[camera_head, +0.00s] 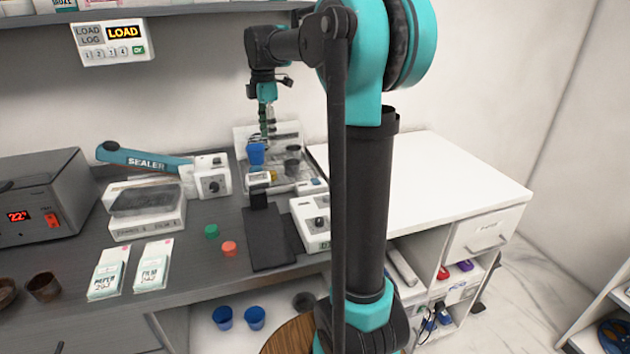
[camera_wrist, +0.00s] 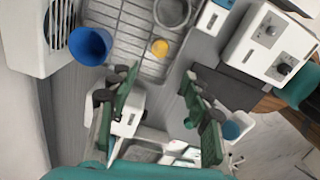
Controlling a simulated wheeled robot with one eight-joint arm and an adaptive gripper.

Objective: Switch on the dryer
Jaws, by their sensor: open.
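No label reading "dryer" shows. A grey box-shaped unit (camera_head: 20,205) stands at the far left of the counter in the head view. It has a lit red "22" display (camera_head: 18,216) and a red rocker switch (camera_head: 53,219), whose position I cannot make out. A white vented unit (camera_wrist: 56,36) stands by the rack in the wrist view. My gripper (camera_head: 267,125) is open and empty above the back of the counter, pointing down, far right of the grey unit. Both its fingers show spread apart in the wrist view (camera_wrist: 160,80).
A wire rack (camera_wrist: 128,25) holds a yellow cup (camera_wrist: 159,47) and a grey cup (camera_wrist: 172,12); a blue cup (camera_wrist: 90,46) is beside them. The sealer (camera_head: 145,160), a white box (camera_head: 147,217) and two packets (camera_head: 152,265) lie between my gripper and the grey unit.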

